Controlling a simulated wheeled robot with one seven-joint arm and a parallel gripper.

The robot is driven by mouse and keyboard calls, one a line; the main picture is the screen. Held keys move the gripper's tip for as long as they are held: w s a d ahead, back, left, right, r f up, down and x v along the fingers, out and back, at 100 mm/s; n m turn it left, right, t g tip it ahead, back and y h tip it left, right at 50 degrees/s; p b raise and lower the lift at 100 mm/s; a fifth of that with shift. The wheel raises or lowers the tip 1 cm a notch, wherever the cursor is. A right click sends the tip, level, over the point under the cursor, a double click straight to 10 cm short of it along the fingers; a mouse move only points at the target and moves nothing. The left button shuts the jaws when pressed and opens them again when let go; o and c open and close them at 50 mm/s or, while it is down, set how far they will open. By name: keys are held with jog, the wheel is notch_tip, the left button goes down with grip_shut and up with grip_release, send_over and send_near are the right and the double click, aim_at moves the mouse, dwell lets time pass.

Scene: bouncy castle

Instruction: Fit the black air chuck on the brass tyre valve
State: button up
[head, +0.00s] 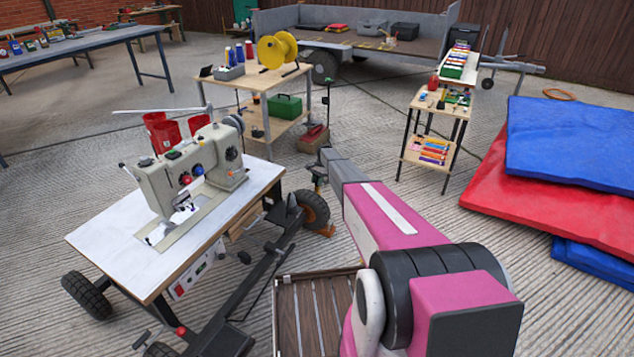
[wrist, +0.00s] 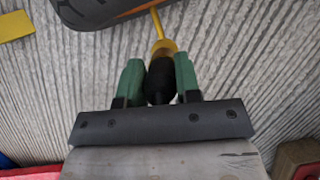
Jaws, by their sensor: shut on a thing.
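My gripper (wrist: 159,78) has green fingers shut on the black air chuck (wrist: 159,80), which lies between them. At the chuck's far end is a yellow-brown part (wrist: 163,48), with a thin yellow stem running from it up to the dark tyre (wrist: 105,8) at the top edge. I cannot tell whether this yellow part is the brass tyre valve or a fitting and hose on the chuck. In the head view my gripper (head: 320,180) is small, close above the trailer's orange-hubbed wheel (head: 313,210). The chuck and valve cannot be made out there.
A sewing machine (head: 190,175) stands on a wheeled table (head: 110,235) at left. A workbench (head: 255,80) with a yellow reel (head: 277,50) is behind the wheel. A narrow shelf (head: 412,155) and stacked mats (head: 540,190) are at right. Ribbed floor between them is open.

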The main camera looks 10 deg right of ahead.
jog(key=shift+f, duration=1.6)
dwell(1.2)
jog(key=o, duration=1)
jog(key=shift+o, duration=0.2)
jog(key=shift+r, duration=0.1)
jog(key=v, duration=1)
jog(key=shift+r, duration=0.3)
jog(key=shift+w+d, duration=0.1)
jog(key=s+a+r+n+t+h, duration=0.1)
jog(key=s+r+n, duration=0.2)
jog(key=s+r, duration=0.5)
jog(key=s+r+n+t+h, duration=0.1)
jog(key=s+r+n, duration=0.2)
jog(key=s, duration=2.9)
jog(key=s+a+r+n+t+h, duration=0.1)
jog(key=s+r+n, duration=0.2)
jog(key=s+r, duration=0.9)
jog(key=s, duration=0.8)
jog(key=shift+a+r, duration=0.35)
